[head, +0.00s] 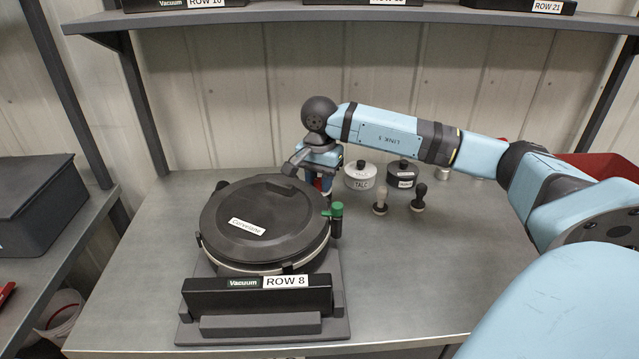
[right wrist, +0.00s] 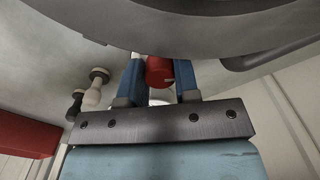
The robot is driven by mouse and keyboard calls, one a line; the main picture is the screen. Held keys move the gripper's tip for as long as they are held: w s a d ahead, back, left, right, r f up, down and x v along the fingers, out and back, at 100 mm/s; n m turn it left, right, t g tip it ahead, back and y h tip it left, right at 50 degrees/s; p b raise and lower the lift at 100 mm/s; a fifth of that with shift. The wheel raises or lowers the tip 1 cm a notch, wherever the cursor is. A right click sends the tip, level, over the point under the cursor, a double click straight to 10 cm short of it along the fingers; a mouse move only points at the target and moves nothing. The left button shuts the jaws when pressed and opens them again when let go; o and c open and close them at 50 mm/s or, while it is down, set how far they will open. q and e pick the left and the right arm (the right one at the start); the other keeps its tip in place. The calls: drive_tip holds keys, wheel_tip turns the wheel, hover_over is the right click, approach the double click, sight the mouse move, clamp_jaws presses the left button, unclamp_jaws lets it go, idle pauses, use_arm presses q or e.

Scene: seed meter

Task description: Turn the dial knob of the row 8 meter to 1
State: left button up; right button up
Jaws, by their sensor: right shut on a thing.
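The row 8 meter (head: 265,215) is a round black-lidded unit on a grey base, with a "ROW 8" label (head: 286,282) on its front block. Its dark round body (right wrist: 200,22) fills the top of the right wrist view. A red dial knob (right wrist: 159,70) sits at the meter's back right side. My right gripper (head: 322,184) reaches down behind the meter. In the right wrist view its two blue fingers (right wrist: 160,76) are shut on the red knob, one on each side. The dial's numbers are hidden. My left gripper is out of view.
A green-handled lever (head: 335,210) stands at the meter's right side. A white talc pot (head: 360,177), a dark pot (head: 402,174) and two small knobbed tools (head: 418,198) stand to the right. A red bin (head: 600,165) is at the back right.

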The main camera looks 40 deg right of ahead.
drive_tip(key=shift+n, duration=0.3)
drive_tip(key=o, duration=0.9)
